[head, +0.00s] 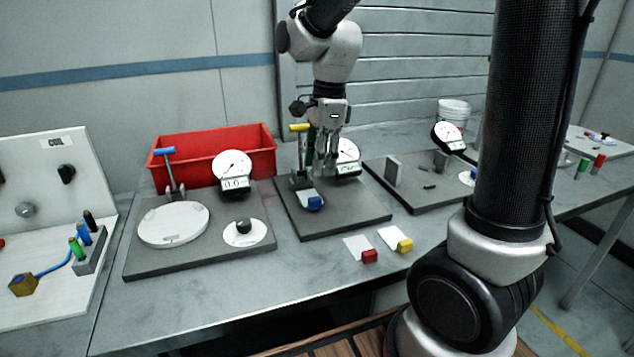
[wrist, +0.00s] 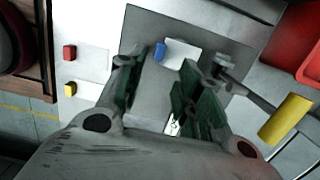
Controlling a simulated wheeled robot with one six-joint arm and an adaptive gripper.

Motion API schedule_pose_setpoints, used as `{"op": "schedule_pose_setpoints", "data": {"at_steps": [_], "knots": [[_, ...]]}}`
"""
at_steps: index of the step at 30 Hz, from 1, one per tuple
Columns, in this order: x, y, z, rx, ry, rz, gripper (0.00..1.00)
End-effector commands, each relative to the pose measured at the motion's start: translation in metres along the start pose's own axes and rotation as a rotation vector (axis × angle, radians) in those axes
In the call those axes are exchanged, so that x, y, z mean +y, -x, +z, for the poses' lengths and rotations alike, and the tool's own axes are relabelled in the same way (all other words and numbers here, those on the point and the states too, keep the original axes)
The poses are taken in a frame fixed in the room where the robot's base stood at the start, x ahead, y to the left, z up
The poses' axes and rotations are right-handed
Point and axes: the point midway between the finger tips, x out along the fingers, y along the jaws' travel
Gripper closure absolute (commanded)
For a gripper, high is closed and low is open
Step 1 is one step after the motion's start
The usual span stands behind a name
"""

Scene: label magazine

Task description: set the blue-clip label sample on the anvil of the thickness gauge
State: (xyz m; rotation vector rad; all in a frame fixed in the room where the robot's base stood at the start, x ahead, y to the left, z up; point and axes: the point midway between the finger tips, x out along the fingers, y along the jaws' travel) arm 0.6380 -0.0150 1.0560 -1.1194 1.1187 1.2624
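The blue-clip label sample is a white label with a blue clip (head: 314,203) on the middle dark base plate (head: 345,220). It lies at the foot of the thickness gauge's post with a yellow lever handle (head: 299,128). The anvil is not seen apart from the label, so I cannot tell exactly how the label sits on it. The sample also shows in the wrist view (wrist: 160,51). My gripper (head: 325,168) is over the plate, behind and right of the sample, in front of the gauge dial (head: 348,152). Its green-padded fingers (wrist: 160,88) are apart with nothing between them.
Labels with a red clip (head: 369,256) and a yellow clip (head: 404,245) lie on the bench in front. A red bin (head: 256,143) stands behind. Base plates with dials flank the gauge on the left (head: 150,262) and right (head: 410,196). The yellow handle (wrist: 287,118) is close beside my gripper.

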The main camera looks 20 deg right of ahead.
Motion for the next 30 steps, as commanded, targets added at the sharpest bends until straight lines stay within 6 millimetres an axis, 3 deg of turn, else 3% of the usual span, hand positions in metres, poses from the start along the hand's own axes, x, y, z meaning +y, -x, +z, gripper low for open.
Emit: {"op": "schedule_pose_setpoints", "data": {"at_steps": [4,11,14,17,21,27,30], "knots": [[0.000,0.022,0.000,0.000,0.001,-0.002,0.65],[0.002,0.034,-0.001,0.001,0.011,-0.002,0.65],[0.011,0.043,-0.011,0.004,0.100,-0.028,0.65],[0.035,0.060,-0.033,0.021,0.312,-0.083,0.65],[0.085,0.080,-0.071,0.101,0.736,-0.170,0.65],[0.148,0.086,-0.109,0.274,1.277,-0.218,0.65],[0.167,0.083,-0.119,0.339,1.446,-0.213,0.65]]}}
